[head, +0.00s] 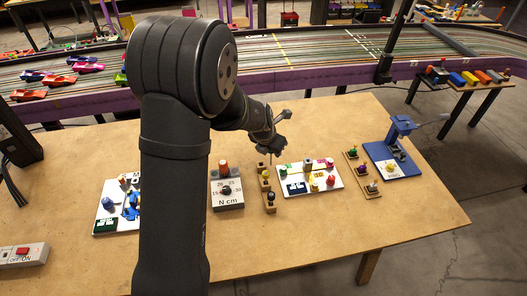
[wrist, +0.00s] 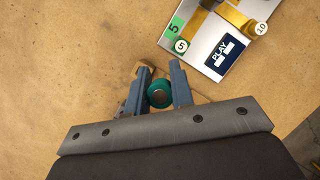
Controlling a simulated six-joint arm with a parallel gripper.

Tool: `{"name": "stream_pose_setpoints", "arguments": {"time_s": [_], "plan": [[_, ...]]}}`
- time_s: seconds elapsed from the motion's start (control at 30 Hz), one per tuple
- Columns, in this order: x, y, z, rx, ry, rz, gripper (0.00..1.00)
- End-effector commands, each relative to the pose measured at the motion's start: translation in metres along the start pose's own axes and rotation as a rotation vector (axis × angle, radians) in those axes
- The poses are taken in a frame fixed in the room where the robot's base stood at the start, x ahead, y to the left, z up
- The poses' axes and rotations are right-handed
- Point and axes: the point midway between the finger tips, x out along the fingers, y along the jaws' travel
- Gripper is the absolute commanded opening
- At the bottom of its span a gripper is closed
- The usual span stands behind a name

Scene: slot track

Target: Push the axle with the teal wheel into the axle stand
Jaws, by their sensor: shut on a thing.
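My gripper (wrist: 160,91) is shut on the teal wheel (wrist: 159,95), which sits between the two blue-grey fingers in the wrist view. The axle under the wheel is hidden. A tan wooden piece (wrist: 144,65) shows just beyond the fingers, mostly covered by them. In the head view my gripper (head: 270,160) is over a narrow wooden stand (head: 271,208) with several small pieces. The teal wheel cannot be made out there. I cannot tell whether the axle is seated in the stand.
A white board (wrist: 207,55) with a dark PLAY patch lies right of the fingers; it also shows in the head view (head: 334,187). A torque box (head: 227,204) stands left of the stand. Another wooden rack (head: 363,175) and a blue press (head: 402,150) stand right.

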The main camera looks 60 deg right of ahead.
Motion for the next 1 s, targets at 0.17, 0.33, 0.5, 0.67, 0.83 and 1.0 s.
{"name": "stream_pose_setpoints", "arguments": {"time_s": [0.17,0.33,0.5,0.67,0.83,1.0], "plan": [[-0.024,-0.039,0.004,0.005,-0.001,-0.002,0.00],[-0.037,-0.061,0.006,0.002,0.000,-0.001,0.00],[-0.038,-0.072,0.022,0.002,0.000,-0.003,0.00],[-0.030,-0.082,0.062,0.004,-0.002,-0.005,0.00],[-0.023,-0.091,0.098,0.003,-0.001,-0.004,0.00],[-0.020,-0.096,0.114,0.001,0.000,-0.002,0.00]]}}
